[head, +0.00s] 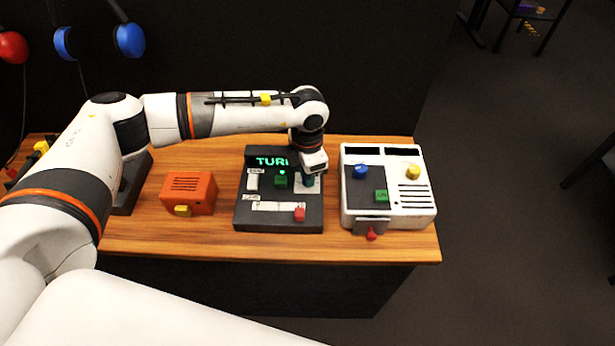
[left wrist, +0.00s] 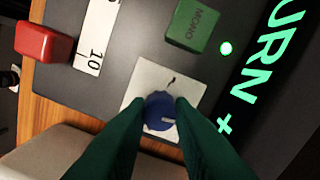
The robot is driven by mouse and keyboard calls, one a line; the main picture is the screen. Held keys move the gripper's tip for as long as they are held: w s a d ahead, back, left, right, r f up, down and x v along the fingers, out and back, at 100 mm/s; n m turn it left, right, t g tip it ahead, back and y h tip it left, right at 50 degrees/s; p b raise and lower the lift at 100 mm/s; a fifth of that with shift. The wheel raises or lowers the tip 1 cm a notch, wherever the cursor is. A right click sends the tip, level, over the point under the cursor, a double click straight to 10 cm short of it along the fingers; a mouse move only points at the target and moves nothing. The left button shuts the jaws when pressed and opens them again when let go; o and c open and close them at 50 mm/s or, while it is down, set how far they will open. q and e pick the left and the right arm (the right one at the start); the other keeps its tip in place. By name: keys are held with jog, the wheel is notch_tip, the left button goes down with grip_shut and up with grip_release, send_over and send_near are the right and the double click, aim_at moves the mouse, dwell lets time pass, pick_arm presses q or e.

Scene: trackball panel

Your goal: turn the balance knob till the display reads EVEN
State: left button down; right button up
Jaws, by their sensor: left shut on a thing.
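The dark panel (head: 275,224) stands on the wooden table in the head view. Its display (head: 268,162) glows green; in the left wrist view the display (left wrist: 262,75) reads "URN +", with its first part cut off. The balance knob (left wrist: 159,113) is blue, round and has a pale mark, on a white plate (left wrist: 143,75). My left gripper (head: 309,180) points down at the panel's right side. In the left wrist view its dark green fingers are shut on the knob, one on each side. The knob is mostly hidden in the head view. My right gripper is not in view.
The panel also carries a green MONO button (left wrist: 193,25), a red slider cap (head: 299,214) and a white scale (left wrist: 97,37). An orange box (head: 190,188) stands to the left. A white unit (head: 412,209) with coloured knobs stands close on the right.

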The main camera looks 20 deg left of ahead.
pick_arm(q)
jog(key=shift+m, duration=0.4)
jog(key=c, duration=1.3)
grip_release()
jog(key=shift+o, duration=0.2)
jog(key=shift+r, duration=0.1)
notch_tip(320, 180, up, 12)
jog(key=b, duration=0.2)
jog(key=shift+b, duration=0.4)
jog(key=shift+s, duration=0.1)
